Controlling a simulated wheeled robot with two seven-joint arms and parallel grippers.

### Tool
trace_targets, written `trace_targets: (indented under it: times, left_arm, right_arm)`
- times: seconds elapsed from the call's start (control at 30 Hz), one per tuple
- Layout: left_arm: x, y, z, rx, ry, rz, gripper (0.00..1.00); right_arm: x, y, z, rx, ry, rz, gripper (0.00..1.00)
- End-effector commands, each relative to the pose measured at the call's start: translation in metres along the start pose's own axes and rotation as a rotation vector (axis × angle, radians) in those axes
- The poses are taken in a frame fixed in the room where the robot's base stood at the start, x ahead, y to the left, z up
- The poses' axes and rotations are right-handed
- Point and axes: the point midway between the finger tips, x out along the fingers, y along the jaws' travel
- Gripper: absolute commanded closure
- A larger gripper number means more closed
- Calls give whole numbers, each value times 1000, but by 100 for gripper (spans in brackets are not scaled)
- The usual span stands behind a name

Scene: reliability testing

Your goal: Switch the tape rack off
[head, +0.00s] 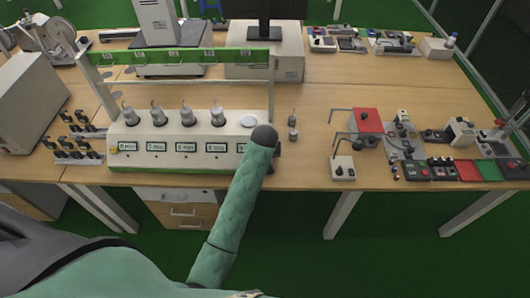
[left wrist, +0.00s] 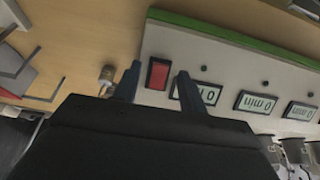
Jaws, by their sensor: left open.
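The tape rack (head: 130,160) is a long white box with several small displays on its front and a green bar above on posts. Metal weights stand on its top. In the left wrist view the rack (left wrist: 215,55) appears turned over, with a red rocker switch (left wrist: 158,74) beside the displays, which show 0 min. My left gripper (left wrist: 159,82) is open, its two dark fingertips on either side of the switch in that view; I cannot tell whether they touch it. In the head view my green arm hides the rack's right end, the switch and most of the gripper.
A red-topped box (head: 368,121) and a small white switch box (head: 343,168) are further right. Dark clips on stands (head: 78,150) are at the left. Table between the rack and red-topped box is mostly clear.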

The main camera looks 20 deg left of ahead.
Motion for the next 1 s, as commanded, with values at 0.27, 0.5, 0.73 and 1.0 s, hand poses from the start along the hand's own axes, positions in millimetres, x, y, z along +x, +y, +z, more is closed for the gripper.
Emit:
trace_targets:
  times: [0.27, 0.5, 0.73, 1.0]
  left_arm:
    - [17, 0, 0, 0, 0, 0, 58]
    - [18, 0, 0, 0, 0, 0, 60]
    - [17, 0, 0, 0, 0, 0, 100]
    - [22, -1, 5, -1, 71, 0, 100]
  right_arm:
    - [-8, 0, -1, 0, 0, 0, 100]
    - [-7, -3, -1, 1, 0, -2, 100]
    - [-8, -2, -1, 1, 0, -2, 100]
    - [0, 0, 0, 0, 0, 0, 100]
